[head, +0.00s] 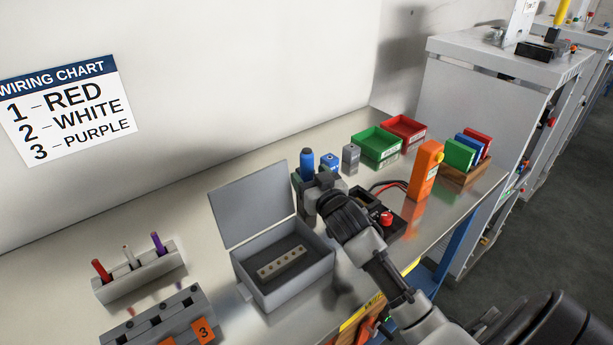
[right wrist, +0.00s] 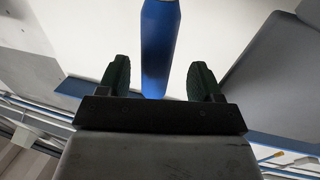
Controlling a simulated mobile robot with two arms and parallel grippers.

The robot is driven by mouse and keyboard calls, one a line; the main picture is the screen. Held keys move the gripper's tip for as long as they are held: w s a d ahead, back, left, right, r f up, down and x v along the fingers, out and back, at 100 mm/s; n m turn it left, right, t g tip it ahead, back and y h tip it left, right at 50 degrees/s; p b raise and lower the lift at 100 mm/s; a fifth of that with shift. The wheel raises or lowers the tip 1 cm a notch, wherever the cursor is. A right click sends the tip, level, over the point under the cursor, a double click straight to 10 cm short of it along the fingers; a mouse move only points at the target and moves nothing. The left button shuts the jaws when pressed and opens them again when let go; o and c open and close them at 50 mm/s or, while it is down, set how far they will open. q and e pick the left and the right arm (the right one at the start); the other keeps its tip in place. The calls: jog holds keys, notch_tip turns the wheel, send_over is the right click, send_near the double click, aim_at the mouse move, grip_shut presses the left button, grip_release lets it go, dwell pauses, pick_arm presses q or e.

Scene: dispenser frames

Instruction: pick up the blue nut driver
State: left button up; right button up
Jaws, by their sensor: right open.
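The blue nut driver (head: 307,162) stands upright on the bench behind the open grey box, its lower part hidden by my right gripper in the head view. In the right wrist view the blue nut driver (right wrist: 160,48) shows as a blue shaft between the two fingers, with a gap on each side. My right gripper (head: 308,186) is open around or just in front of it; I cannot tell the exact depth. Its dark fingers also show in the right wrist view (right wrist: 158,80). My left gripper is not in view.
The grey box (head: 285,272) with raised lid (head: 251,203) stands left of my right gripper. Small blue and grey blocks (head: 351,157), a green bin (head: 376,144), a red bin (head: 404,131) and an orange meter (head: 425,170) stand to the right. A wire rack (head: 140,280) sits at left.

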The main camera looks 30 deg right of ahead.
jog(key=w, duration=0.2)
jog(key=w+d+p, duration=0.1)
jog(key=w, duration=0.1)
jog(key=shift+w+f, duration=0.1)
jog(key=shift+w, duration=0.3)
jog(key=shift+s, duration=0.1)
grip_shut()
